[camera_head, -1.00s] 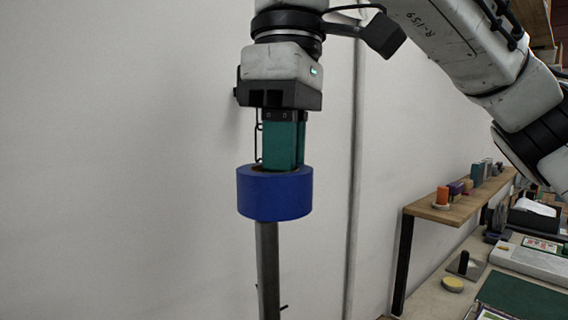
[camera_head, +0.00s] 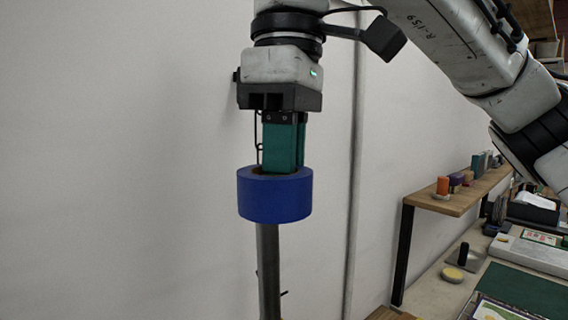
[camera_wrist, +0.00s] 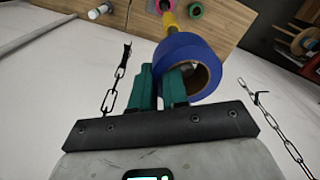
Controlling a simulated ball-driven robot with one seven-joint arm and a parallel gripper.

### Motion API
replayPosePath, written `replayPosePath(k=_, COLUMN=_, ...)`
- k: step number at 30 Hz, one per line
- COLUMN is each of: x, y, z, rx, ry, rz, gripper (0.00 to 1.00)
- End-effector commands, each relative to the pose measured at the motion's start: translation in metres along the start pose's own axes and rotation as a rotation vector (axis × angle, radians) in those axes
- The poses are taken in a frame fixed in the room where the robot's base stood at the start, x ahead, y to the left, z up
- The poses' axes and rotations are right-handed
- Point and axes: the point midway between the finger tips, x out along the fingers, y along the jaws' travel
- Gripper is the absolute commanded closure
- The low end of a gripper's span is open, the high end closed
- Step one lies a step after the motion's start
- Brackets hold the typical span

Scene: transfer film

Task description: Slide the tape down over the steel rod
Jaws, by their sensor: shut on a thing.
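A roll of blue tape (camera_head: 275,200) hangs level under my gripper (camera_head: 279,168). It also shows in the wrist view (camera_wrist: 200,50). My gripper's green fingers are shut on the near wall of the roll, with one finger inside its hole (camera_wrist: 175,86). The grey steel rod (camera_head: 268,265) stands upright directly below the roll in the head view. Its upper end is hidden behind or inside the tape, and I cannot tell which.
A wooden shelf (camera_head: 458,203) with small objects is fixed at the right above a cluttered bench (camera_head: 430,290). The pale wall (camera_head: 120,160) behind is bare. The wrist view shows a wooden board (camera_wrist: 130,20) holding coloured pieces and rolls.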

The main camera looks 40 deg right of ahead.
Motion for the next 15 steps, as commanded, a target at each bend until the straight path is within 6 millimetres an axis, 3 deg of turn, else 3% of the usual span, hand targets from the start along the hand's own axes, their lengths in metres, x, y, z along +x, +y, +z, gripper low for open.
replayPosePath(k=15, x=0.013, y=0.0, z=0.0, rx=0.0, ry=0.0, rz=-0.001, gripper=1.0)
